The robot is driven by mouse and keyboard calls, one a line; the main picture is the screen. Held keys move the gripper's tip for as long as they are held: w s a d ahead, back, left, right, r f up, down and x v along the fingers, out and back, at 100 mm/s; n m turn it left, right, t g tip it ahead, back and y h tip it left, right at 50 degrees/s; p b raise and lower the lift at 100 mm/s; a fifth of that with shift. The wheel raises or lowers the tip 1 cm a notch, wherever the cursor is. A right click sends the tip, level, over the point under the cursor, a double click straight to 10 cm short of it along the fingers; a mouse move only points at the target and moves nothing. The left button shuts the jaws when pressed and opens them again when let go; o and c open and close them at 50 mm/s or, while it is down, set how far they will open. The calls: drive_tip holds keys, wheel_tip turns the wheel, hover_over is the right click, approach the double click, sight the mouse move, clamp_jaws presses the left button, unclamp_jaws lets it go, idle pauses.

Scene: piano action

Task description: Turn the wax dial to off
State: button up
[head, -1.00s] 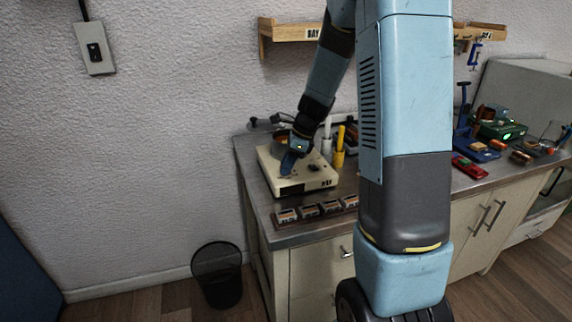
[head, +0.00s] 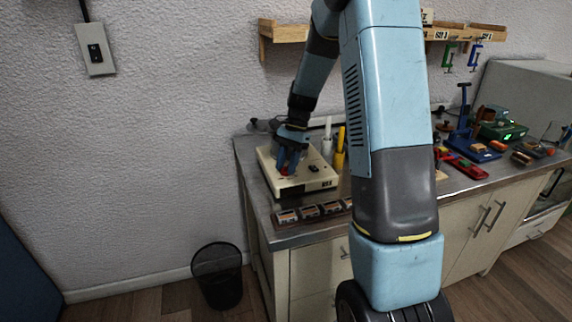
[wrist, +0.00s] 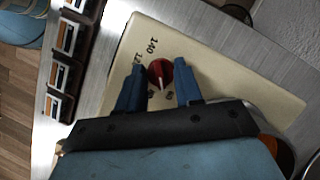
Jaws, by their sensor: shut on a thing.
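The wax dial is a red round knob (wrist: 159,72) with a white pointer line, on top of a cream box (wrist: 215,65). In the wrist view its pointer faces down toward my gripper's palm. The printed marks "140" and a partly hidden "12…" lie to its upper left and left; smaller marks below it are partly covered. My gripper (wrist: 160,82) is shut on the red dial, with one blue finger on each side. In the head view my gripper (head: 288,163) reaches down onto the left part of the cream box (head: 310,184), with a little red showing between the fingers.
A dark knob (head: 313,168) is on the box's right side. A white stick (head: 328,132) and a yellow stick (head: 341,140) stand behind it. Several small blocks (head: 309,211) line the bench's front. A waste bin (head: 217,275) stands on the floor.

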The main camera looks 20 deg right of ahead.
drive_tip(key=n+h, duration=0.1)
drive_tip(key=n, duration=0.1)
drive_tip(key=n+g, duration=0.1)
drive_tip(key=n, duration=0.2)
drive_tip(key=shift+w+n+h, duration=0.2)
drive_tip(key=shift+n+h, duration=0.1)
drive_tip(key=shift+h, duration=0.1)
drive_tip(key=n+h, duration=0.1)
drive_tip(key=n, duration=0.4)
drive_tip(key=shift+a+g+h, duration=0.2)
drive_tip(key=shift+g+h, duration=0.2)
drive_tip(key=shift+n, duration=0.3)
drive_tip(key=o, duration=1)
drive_tip(key=v, duration=1.3)
drive_tip(key=shift+w+a+r, duration=0.15)
drive_tip(key=shift+w+r, duration=0.05)
drive_tip(key=shift+r, duration=0.05)
